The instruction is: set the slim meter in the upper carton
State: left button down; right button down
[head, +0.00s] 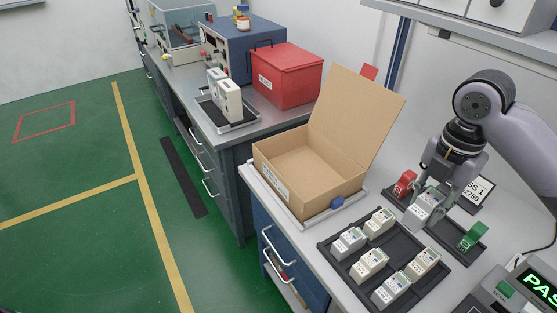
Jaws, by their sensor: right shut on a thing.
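An open brown carton (262,163) stands on the bench at the centre with its lid raised at the back; the part of its inside in view is empty. My right gripper (429,192) points down to the right of the carton and is shut on a light grey meter (421,212). This meter is at a dark fixture (443,240) between a red block (404,184) and a green block (472,236). I cannot tell whether it still touches the fixture. My left gripper is out of view.
A dark tray (341,270) with several meters lies in front of the fixture. A device with a lit green display (541,287) is at the lower right. A red box (287,75) and a tray with two white upright units (230,101) stand behind the carton.

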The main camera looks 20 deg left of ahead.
aim_at(294, 166)
jog(key=i+j+u, duration=0.4)
jog(key=i+j, duration=0.5)
jog(key=i, duration=0.1)
